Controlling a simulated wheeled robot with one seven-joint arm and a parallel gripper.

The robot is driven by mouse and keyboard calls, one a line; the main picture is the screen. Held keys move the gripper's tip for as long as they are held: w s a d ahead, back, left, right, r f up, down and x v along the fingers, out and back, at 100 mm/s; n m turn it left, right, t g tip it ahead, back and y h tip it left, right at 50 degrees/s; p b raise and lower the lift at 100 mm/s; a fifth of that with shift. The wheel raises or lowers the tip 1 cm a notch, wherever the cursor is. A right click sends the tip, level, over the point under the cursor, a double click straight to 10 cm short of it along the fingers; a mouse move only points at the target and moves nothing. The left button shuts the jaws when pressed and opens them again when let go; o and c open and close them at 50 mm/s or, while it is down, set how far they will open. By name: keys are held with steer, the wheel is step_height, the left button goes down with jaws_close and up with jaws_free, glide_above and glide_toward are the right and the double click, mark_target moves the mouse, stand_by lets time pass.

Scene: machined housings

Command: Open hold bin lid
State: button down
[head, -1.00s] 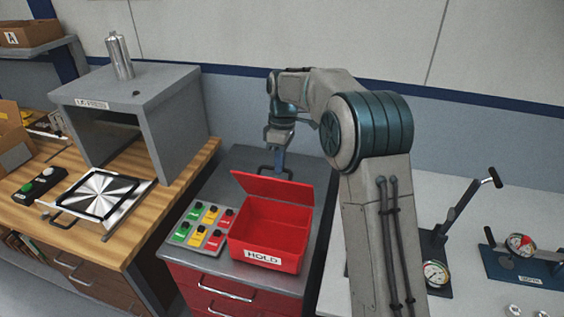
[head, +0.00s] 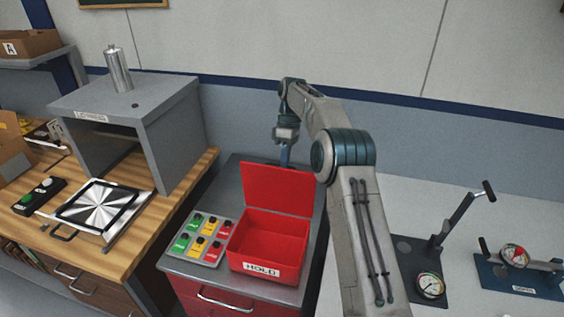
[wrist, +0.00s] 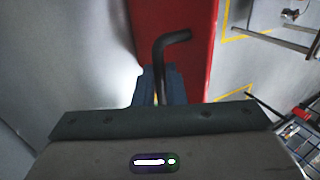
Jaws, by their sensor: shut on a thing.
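The red hold bin (head: 268,250) with a white HOLD label stands on the grey top of a red drawer cabinet. Its red lid (head: 277,188) is raised at the back edge, standing nearly upright, and the inside of the bin shows empty. My gripper (head: 285,155) is behind the lid's top edge, pointing down. In the wrist view my gripper (wrist: 160,85) is shut on a dark bent lid handle (wrist: 172,42), with the red lid (wrist: 190,20) just beyond it. In the head view the handle is hidden behind the lid.
A panel of green, yellow and red tags (head: 201,238) lies left of the bin. A grey box-shaped station (head: 125,115) stands on the wooden bench at left. Gauge fixtures (head: 430,285) stand on the light table at right. A wall runs close behind the cabinet.

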steer(key=shift+w+d+f+g, duration=0.15)
steer(key=shift+d+f+g, duration=0.15)
steer(key=shift+f, duration=0.3)
steer(key=c, duration=1.5)
jaws_free()
steer(key=s+d+r, duration=0.1)
steer(key=d+r, duration=0.2)
steer(key=s+d+r+b, duration=0.1)
steer(key=d+r, duration=0.3)
steer(key=s+d+r, duration=0.2)
steer(key=d+r, duration=0.1)
steer(key=r, duration=0.1)
steer(key=shift+d+r, duration=0.15)
steer(key=shift+d, duration=0.2)
steer(key=shift+s, duration=0.1)
